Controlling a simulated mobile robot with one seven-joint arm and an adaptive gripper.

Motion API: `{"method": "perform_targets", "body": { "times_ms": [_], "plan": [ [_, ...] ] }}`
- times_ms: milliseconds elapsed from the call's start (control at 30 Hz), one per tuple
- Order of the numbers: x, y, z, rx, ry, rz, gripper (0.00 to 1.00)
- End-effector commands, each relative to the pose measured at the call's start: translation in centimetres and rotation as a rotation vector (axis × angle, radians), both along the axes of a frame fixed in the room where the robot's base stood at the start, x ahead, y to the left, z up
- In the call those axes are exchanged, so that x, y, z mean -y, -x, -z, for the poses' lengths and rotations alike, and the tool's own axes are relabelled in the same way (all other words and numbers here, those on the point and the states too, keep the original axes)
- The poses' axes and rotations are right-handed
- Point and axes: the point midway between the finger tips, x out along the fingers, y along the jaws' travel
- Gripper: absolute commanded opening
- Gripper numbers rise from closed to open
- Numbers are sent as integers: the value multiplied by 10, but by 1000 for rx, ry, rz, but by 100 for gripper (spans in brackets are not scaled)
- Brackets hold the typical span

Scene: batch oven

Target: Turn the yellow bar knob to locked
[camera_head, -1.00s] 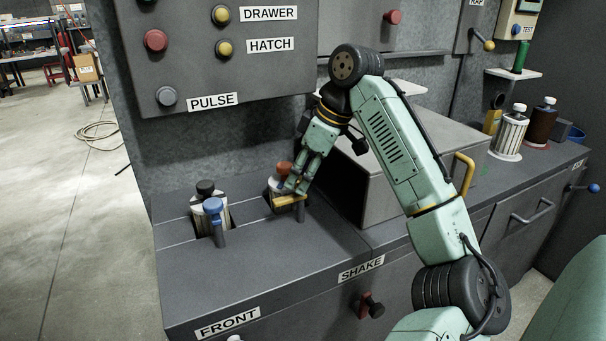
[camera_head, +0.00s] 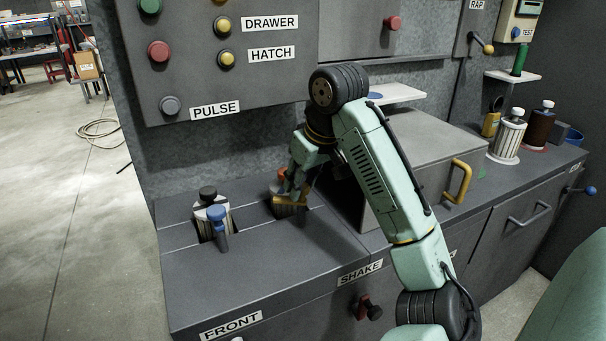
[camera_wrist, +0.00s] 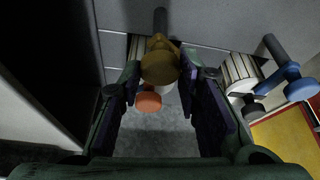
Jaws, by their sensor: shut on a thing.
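The yellow bar knob (camera_head: 288,198) is on the right of the two slots in the dark counter top. In the wrist view the yellow bar knob (camera_wrist: 160,66) lies between my fingertips, on a dark shaft. My gripper (camera_head: 291,188) is shut on it, pointing down from the arm; its fingers (camera_wrist: 163,75) show on both sides in the wrist view. The fingers partly hide the knob in the head view, so its exact angle is hard to tell. An orange-red cap (camera_wrist: 148,101) is just beside it. I see no readable locked mark.
A blue-knobbed lever (camera_head: 217,216) and a black-capped striped bottle (camera_head: 208,194) stand to the left. A grey box with a yellow handle (camera_head: 459,181) is close on the right. A panel with buttons (camera_head: 228,60) rises behind. The front counter top is clear.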

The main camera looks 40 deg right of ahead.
Motion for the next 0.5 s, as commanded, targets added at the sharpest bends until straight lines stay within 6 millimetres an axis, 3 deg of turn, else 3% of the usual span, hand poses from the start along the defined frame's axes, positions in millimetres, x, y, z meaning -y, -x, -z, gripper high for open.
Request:
{"method": "perform_targets", "body": {
  "times_ms": [500],
  "plan": [
    [-3,0,-5,-5,0,490,3]
  ]
}}
